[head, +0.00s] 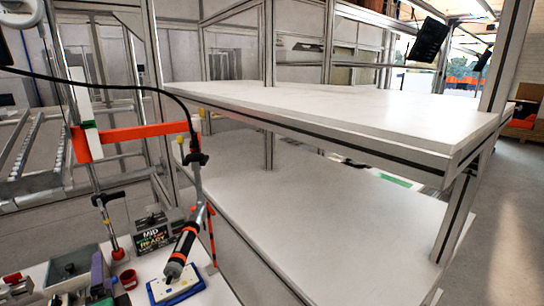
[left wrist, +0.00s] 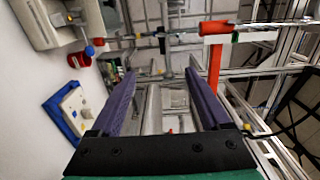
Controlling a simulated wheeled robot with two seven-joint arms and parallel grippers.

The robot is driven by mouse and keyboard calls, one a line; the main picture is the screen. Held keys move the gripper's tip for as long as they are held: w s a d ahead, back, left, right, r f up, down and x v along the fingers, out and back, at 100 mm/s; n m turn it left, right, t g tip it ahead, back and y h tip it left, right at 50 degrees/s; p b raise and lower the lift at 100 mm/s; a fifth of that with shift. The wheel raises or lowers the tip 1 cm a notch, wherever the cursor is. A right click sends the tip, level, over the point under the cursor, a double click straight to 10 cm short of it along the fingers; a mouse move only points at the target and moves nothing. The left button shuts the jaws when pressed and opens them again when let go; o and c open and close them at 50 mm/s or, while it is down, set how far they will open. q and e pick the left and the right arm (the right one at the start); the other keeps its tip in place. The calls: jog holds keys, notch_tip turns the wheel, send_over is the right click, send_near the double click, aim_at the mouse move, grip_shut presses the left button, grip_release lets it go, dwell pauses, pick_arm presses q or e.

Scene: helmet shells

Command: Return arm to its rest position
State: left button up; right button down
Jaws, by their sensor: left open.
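My left gripper (head: 99,270) shows at the lower left of the head view, low over the near white worktop, left of the blue-rimmed tray. In the left wrist view its two purple fingers (left wrist: 160,78) stand apart, with nothing held between them. The tray with its white insert (left wrist: 52,115) lies to the left of the fingers there, clear of them. My right gripper is in neither view.
A red cup (head: 128,279), a sign box (head: 155,228) and a hanging tool (head: 183,244) stand close to the gripper. An orange bar (head: 130,134) crosses above. The large white two-level bench (head: 330,105) is bare.

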pick_arm(q)
notch_tip(320, 180, down, 7)
jog(key=s+n+g+h, duration=0.2)
jog(key=n+g, duration=0.1)
jog(key=n, duration=0.1)
jog(key=s+d+f+n+g+h, duration=0.2)
jog(key=s+d+f+g+h, duration=0.3)
jog(key=f, duration=0.3)
jog(key=s+d+f+n+g+h, duration=0.3)
jog(key=s+d+f+h, duration=0.1)
jog(key=s+d+f, duration=0.35)
notch_tip(320, 180, down, 24)
jog(key=s+a+r+g, duration=0.1)
jog(key=s, duration=0.1)
jog(key=s+a+f+g, duration=0.1)
jog(key=s+a+f, duration=0.2)
jog(key=s+f, duration=1.1)
jog(key=s, duration=0.3)
jog(key=shift+f+m, duration=0.4)
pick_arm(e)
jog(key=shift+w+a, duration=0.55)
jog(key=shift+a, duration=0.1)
